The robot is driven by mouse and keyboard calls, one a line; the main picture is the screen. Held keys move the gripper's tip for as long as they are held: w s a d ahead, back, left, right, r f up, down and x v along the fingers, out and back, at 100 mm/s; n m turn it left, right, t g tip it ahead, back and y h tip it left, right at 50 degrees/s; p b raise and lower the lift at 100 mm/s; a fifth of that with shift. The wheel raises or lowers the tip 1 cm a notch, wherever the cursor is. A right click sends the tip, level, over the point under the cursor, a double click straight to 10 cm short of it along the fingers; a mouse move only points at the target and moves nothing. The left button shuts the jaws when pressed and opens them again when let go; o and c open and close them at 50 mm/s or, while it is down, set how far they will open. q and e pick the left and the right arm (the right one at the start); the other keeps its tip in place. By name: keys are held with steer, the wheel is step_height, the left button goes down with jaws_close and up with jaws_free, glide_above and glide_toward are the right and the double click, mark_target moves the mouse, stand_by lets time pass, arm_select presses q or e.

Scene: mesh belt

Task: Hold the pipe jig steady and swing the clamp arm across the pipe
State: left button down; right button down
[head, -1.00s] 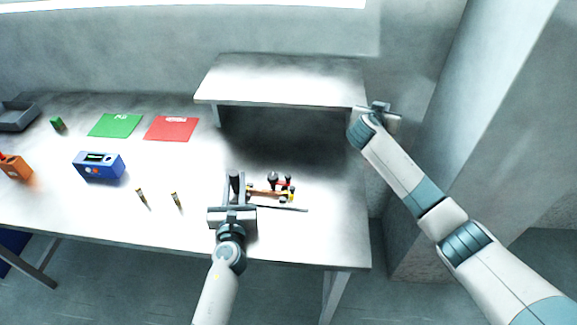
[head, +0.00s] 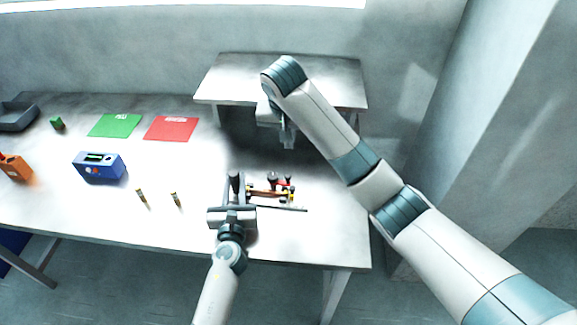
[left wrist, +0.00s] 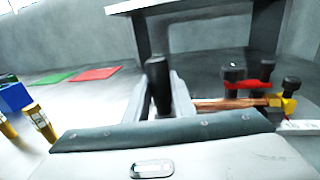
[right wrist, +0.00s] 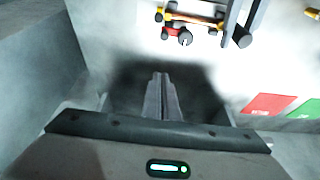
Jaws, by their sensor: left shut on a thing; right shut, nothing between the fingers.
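The pipe jig sits on the bench right of my left gripper, with a copper pipe (head: 266,193) lying across yellow supports (left wrist: 289,106). Its red clamp arm (left wrist: 250,85) lies roughly along the pipe's far side, with black knobs at its ends; it also shows in the right wrist view (right wrist: 173,32). My left gripper (head: 235,180) is shut on an upright black handle (left wrist: 158,78) at the jig's left end. The handle's join to the jig is hidden. My right gripper (head: 288,144) is shut and empty, behind and above the jig, pointing down; its fingers (right wrist: 162,80) touch nothing.
A raised shelf (head: 285,75) stands behind the right gripper. Two brass-coloured pieces (head: 142,197) (head: 176,200), a blue device (head: 98,165), and green (head: 115,125) and red (head: 171,128) mats lie to the left. The bench's front edge is close to the jig.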

mark_target(288, 177)
steer(key=shift+f, duration=0.15)
steer(key=x, duration=0.9)
steer(key=shift+w+f, duration=0.2)
steer(key=shift+f, duration=0.15)
steer(key=shift+s+a, duration=0.1)
steer(key=shift+s, duration=1.9)
steer(key=shift+s, duration=0.45)
steer(key=shift+s+a, duration=0.1)
steer(key=shift+s, duration=0.8)
steer(key=shift+s+a, duration=0.8)
steer(key=shift+s, duration=0.25)
steer(key=shift+s+a+m+h, duration=0.2)
steer(key=shift+a+m+h, duration=0.1)
steer(key=shift+m, duration=0.4)
steer(key=shift+w+d, duration=0.1)
